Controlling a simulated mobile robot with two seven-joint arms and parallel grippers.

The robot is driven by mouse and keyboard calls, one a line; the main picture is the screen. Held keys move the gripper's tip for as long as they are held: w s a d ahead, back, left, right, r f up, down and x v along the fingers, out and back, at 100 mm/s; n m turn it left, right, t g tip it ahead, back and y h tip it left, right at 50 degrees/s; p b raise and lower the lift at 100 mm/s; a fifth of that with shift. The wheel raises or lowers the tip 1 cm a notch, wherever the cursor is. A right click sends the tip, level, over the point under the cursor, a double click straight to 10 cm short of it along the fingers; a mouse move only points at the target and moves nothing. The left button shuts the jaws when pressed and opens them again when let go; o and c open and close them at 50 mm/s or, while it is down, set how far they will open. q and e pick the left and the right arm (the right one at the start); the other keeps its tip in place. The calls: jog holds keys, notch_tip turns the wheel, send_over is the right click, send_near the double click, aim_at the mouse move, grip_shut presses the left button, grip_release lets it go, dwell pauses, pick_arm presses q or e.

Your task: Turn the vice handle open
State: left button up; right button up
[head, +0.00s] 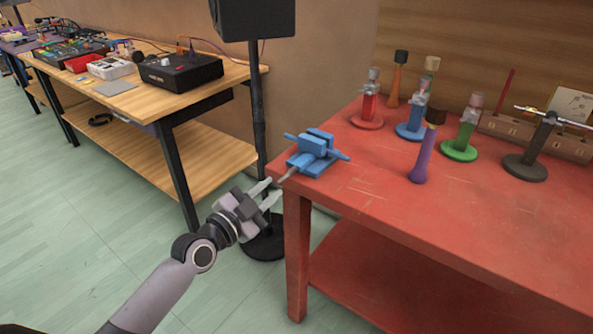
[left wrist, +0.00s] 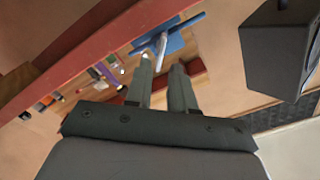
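The blue vice (head: 315,152) sits at the near left corner of the red table (head: 420,215). Its thin grey handle (head: 287,174) sticks out at the front left, past the table edge. My left gripper (head: 273,189) is open and empty, just in front of the corner, with its fingers pointing toward the handle and apart from it. In the left wrist view the vice (left wrist: 172,45) and its pale handle (left wrist: 162,50) show beyond the fingertips (left wrist: 162,64). My right gripper is not in view.
A purple mallet (head: 422,160) stands on the red table. Behind it are red (head: 370,105), blue (head: 412,115) and green (head: 463,135) stands and a dark stand (head: 535,150) with a rod. A black speaker (head: 252,18) on a pole stands left of the vice. A wooden bench (head: 150,95) holds electronics.

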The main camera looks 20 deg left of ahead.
aim_at(284, 178)
pick_arm(q)
jog(key=shift+w+d+r, duration=0.15)
jog(key=shift+w+d, duration=0.15)
jog(key=shift+w, duration=0.35)
jog(key=shift+b+x, duration=0.35)
jog(key=shift+x, duration=2.4)
jog(key=shift+c, duration=0.3)
grip_shut()
